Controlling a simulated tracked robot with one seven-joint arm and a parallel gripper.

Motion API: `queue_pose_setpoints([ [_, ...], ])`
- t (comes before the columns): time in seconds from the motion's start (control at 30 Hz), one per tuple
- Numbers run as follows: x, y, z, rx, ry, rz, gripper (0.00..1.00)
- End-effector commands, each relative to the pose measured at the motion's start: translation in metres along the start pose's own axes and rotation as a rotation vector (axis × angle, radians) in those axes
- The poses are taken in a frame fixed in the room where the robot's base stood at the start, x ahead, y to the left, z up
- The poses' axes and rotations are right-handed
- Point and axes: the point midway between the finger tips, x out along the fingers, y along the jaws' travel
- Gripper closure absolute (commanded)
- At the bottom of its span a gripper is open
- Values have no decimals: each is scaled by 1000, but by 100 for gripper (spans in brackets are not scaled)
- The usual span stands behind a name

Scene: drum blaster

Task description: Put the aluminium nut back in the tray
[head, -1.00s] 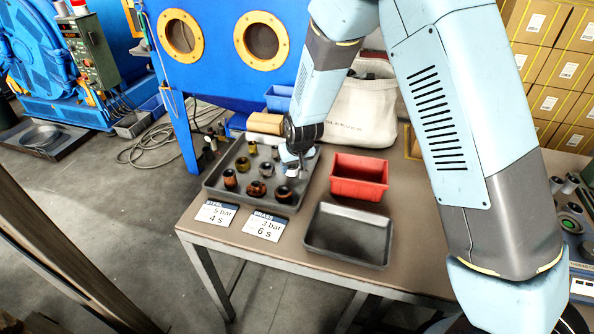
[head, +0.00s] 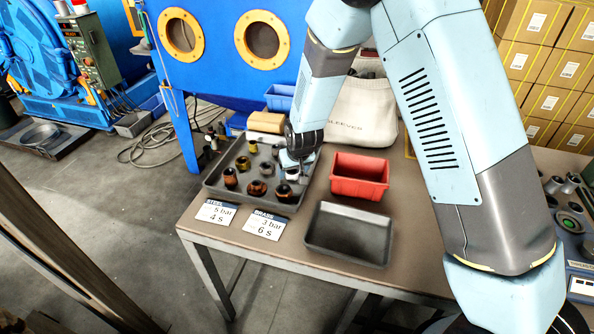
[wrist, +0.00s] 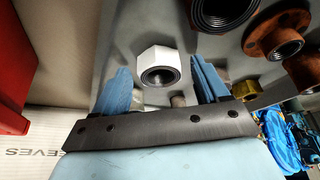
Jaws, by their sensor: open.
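The aluminium nut (wrist: 160,66) is a pale hexagonal ring with a dark threaded bore. In the wrist view it lies in front of my gripper (wrist: 162,82), between its two blue fingers, which stand open with a gap on each side. The surface behind the nut looks like the grey floor of the tray. In the head view my gripper (head: 292,168) is low over the right part of the dark tray (head: 208,184), which holds several rusty, brass and dark fittings. The nut cannot be made out clearly there, since my gripper covers that spot.
A dark fitting (head: 283,192) stands close to my gripper, with a rusty flanged one (head: 257,188) beside it. A red bin (head: 360,180) and an empty grey tray (head: 347,236) are to the right. A pale sleeve bag (head: 362,112) stands behind.

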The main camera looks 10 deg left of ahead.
Motion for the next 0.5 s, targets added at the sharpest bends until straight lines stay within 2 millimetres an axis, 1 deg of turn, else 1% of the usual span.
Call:
queue_pose_setpoints([
  [0.13,-5,0,-1,0,1,0,26],
  [0.27,-18,0,-2,1,3,0,26],
  [0.5,-54,0,-2,0,3,0,26],
])
